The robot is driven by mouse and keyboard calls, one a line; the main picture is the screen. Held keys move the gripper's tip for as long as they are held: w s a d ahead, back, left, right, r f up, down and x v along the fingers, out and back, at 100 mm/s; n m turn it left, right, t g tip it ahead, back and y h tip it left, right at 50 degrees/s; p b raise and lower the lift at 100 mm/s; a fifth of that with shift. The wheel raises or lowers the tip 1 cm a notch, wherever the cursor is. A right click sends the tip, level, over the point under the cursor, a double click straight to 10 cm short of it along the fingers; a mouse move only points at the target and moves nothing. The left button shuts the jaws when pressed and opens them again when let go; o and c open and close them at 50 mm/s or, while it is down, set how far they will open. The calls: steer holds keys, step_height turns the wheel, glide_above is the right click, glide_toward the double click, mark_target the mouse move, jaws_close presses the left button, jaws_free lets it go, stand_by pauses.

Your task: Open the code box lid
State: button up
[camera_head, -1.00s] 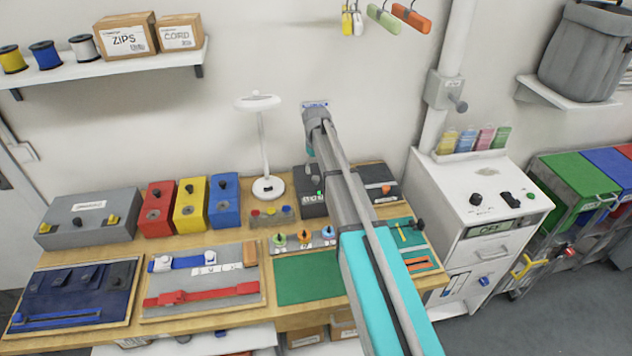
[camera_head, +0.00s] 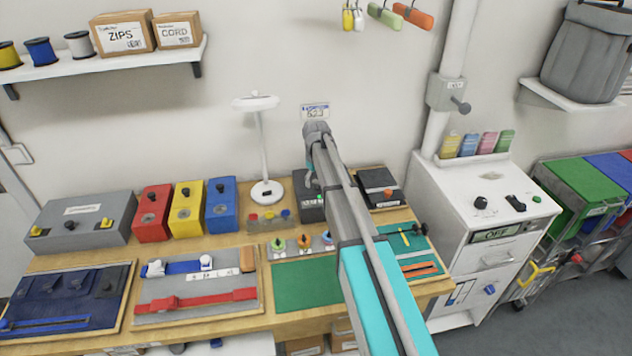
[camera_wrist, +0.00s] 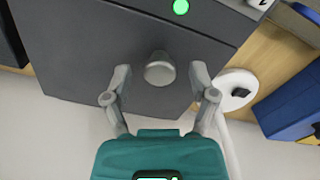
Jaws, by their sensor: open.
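The code box (camera_head: 308,209) is a dark grey box at the back of the bench, partly hidden behind my arm. In the wrist view its dark lid (camera_wrist: 90,50) fills the upper part, with a lit green light (camera_wrist: 181,7) and a round grey knob (camera_wrist: 159,69). My gripper (camera_wrist: 160,72) is open, with one finger on each side of the knob in the picture. The fingers show no clear contact with it, and I cannot tell their exact depth. In the head view the fingertips are largely hidden by my arm.
A white lamp (camera_head: 267,190) stands just left of the box. A dark flat case (camera_head: 380,187) lies to its right. Red (camera_head: 152,215), yellow (camera_head: 190,212) and blue (camera_head: 222,208) boxes stand further left. A small label (camera_head: 315,111) is on the wall behind.

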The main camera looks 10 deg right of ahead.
jaws_close()
steer(key=shift+w+r, duration=0.1)
steer(key=shift+r, duration=0.05)
stand_by(0.4)
